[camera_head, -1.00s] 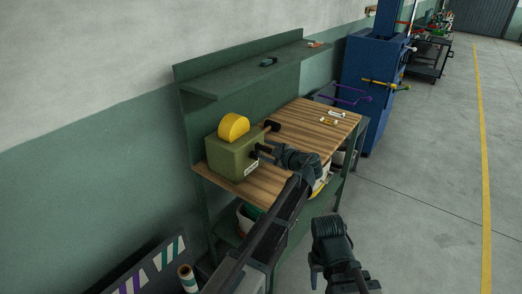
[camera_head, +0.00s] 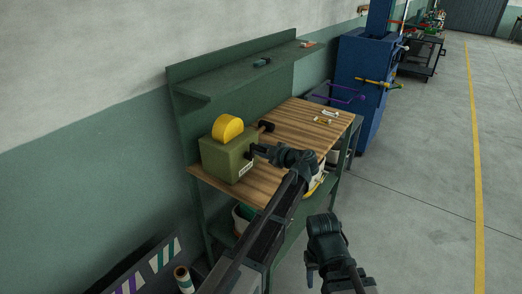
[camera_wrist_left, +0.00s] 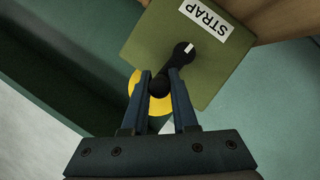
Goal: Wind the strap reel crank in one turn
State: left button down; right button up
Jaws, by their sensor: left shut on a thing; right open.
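The strap reel (camera_head: 226,158) is an olive-green box with a yellow drum (camera_head: 228,127) on top, standing on the left end of the wooden bench top. A white "STRAP" label (camera_wrist_left: 205,19) is on its face. In the left wrist view the black crank (camera_wrist_left: 181,56) comes off that face and ends in a round knob (camera_wrist_left: 159,86). My left gripper (camera_head: 256,151) is at the box's front; in the left wrist view its fingers (camera_wrist_left: 160,90) are shut on the knob. My right gripper (camera_head: 310,277) is open and empty, low in front of the bench.
The wooden bench top (camera_head: 290,130) is mostly bare right of the reel, with small pale pieces (camera_head: 327,117) at its far end. A green shelf (camera_head: 240,75) runs above. A blue cabinet (camera_head: 363,80) stands beyond. The floor at right is clear.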

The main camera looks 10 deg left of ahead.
pick_arm(q)
jog(key=shift+w+d+f+m+g+y+p, duration=0.15)
jog(key=shift+w+d+f+m+g+p, duration=0.1)
jog(key=shift+w+m+g, duration=0.6)
jog(key=shift+w+d+f+m+g+y+p, duration=0.2)
jog(key=shift+m+g, duration=0.35)
jog(key=shift+m, duration=0.6)
jog(key=c, duration=0.7)
grip_release()
